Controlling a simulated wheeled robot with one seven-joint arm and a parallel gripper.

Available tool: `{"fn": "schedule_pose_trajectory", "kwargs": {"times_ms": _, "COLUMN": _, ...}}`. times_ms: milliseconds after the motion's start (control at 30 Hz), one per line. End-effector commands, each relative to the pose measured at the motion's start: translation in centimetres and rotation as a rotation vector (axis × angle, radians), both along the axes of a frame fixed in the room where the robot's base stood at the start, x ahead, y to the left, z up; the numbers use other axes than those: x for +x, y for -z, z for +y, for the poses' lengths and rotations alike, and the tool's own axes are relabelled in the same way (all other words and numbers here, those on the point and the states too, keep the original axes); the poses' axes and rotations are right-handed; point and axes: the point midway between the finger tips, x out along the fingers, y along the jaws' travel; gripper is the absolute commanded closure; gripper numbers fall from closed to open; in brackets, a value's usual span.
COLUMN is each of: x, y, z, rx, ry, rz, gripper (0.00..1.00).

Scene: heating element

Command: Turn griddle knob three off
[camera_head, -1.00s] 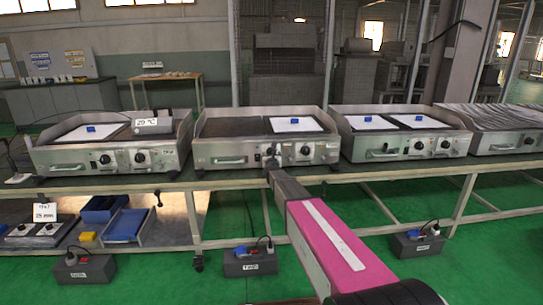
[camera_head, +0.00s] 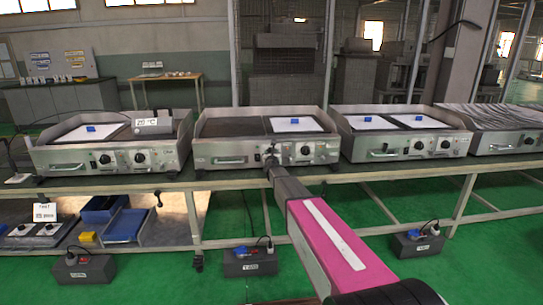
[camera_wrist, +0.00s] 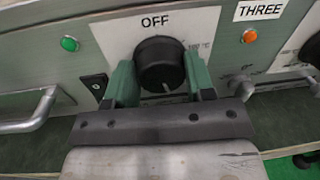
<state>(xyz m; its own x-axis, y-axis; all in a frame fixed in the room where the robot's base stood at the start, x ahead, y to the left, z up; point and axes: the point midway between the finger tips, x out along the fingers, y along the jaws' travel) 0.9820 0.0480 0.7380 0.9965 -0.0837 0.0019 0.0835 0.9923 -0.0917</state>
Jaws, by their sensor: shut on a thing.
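A black round knob (camera_wrist: 160,64) sits on a white plate on the griddle's steel front panel in the wrist view. The word OFF stands above it on the plate, and a small white mark on the knob points down. My gripper (camera_wrist: 159,80) has a green finger on each side of the knob and is shut on it. A THREE label (camera_wrist: 260,10) is up and to the right. In the head view my gripper (camera_head: 270,162) reaches the front of the second griddle (camera_head: 225,148) from the left, and hides the gripped knob there.
A green lamp (camera_wrist: 69,44) and an orange lamp (camera_wrist: 249,36) flank the knob. A black switch (camera_wrist: 95,85) and a steel handle (camera_wrist: 30,115) lie left. Another knob (camera_head: 305,150) is close on the right. More griddles line the table.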

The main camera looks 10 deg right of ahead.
Motion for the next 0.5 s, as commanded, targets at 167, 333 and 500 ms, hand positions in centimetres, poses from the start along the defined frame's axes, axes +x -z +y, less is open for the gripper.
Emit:
{"fn": "schedule_pose_trajectory", "kwargs": {"times_ms": 167, "x": -0.01, "y": 0.02, "z": -0.01, "rx": -0.080, "ry": 0.000, "rz": -0.001, "gripper": 0.74}}
{"fn": "schedule_pose_trajectory", "kwargs": {"times_ms": 333, "x": 0.00, "y": 0.05, "z": 0.00, "rx": -0.209, "ry": 0.001, "rz": -0.001, "gripper": 0.74}}
{"fn": "schedule_pose_trajectory", "kwargs": {"times_ms": 500, "x": -0.01, "y": 0.07, "z": -0.01, "rx": -0.368, "ry": 0.001, "rz": 0.000, "gripper": 0.74}}
